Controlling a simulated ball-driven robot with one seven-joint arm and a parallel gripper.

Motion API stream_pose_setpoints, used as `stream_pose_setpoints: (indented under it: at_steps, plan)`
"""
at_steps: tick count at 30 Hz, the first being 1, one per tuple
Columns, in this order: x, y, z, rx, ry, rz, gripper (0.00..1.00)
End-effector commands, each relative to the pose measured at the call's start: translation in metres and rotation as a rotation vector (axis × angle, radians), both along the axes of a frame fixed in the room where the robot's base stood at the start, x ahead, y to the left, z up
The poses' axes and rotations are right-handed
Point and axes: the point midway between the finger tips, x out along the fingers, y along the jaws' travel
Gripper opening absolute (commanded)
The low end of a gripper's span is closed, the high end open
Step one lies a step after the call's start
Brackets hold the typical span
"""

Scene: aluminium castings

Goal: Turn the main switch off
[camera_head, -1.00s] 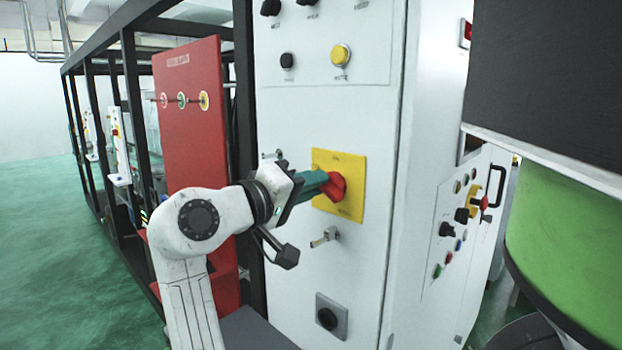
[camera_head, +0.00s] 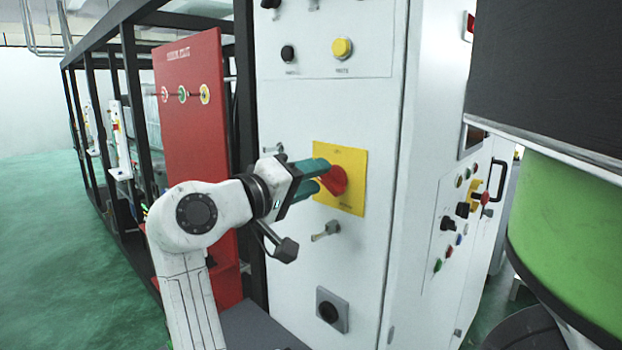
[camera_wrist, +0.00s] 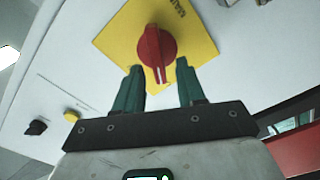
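The main switch is a red rotary knob (camera_head: 333,181) on a square yellow plate (camera_head: 352,165), set in the white cabinet's front. In the wrist view the red knob (camera_wrist: 157,46) is seen face on, its grip bar running roughly up and down the picture. My gripper (camera_head: 321,174) is at the left of the knob in the head view, its two green fingers spread apart. In the wrist view my gripper (camera_wrist: 160,66) has a fingertip near each side of the knob's lower end, with gaps showing. It holds nothing.
The white cabinet (camera_head: 290,240) carries a small lever (camera_head: 326,231) below the plate and a yellow button (camera_head: 342,47) above. A red panel (camera_head: 190,120) stands to the left. A side control panel (camera_head: 465,220) and a green drum (camera_head: 565,230) are at the right.

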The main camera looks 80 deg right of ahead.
Motion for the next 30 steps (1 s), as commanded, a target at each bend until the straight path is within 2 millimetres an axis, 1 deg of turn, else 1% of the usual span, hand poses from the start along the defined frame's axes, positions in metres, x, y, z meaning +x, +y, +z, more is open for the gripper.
stream_pose_setpoints:
  at_steps: [5,12,18,23,30]
  plan:
    - [0.014,0.021,-0.002,-0.001,0.000,0.004,0.39]
    - [0.038,0.061,-0.002,-0.001,0.000,0.005,0.39]
    - [0.052,0.083,-0.001,-0.001,0.001,0.004,0.39]
    - [0.055,0.089,-0.001,0.000,0.001,0.002,0.39]
    - [0.055,0.089,0.000,0.000,0.001,0.001,0.39]
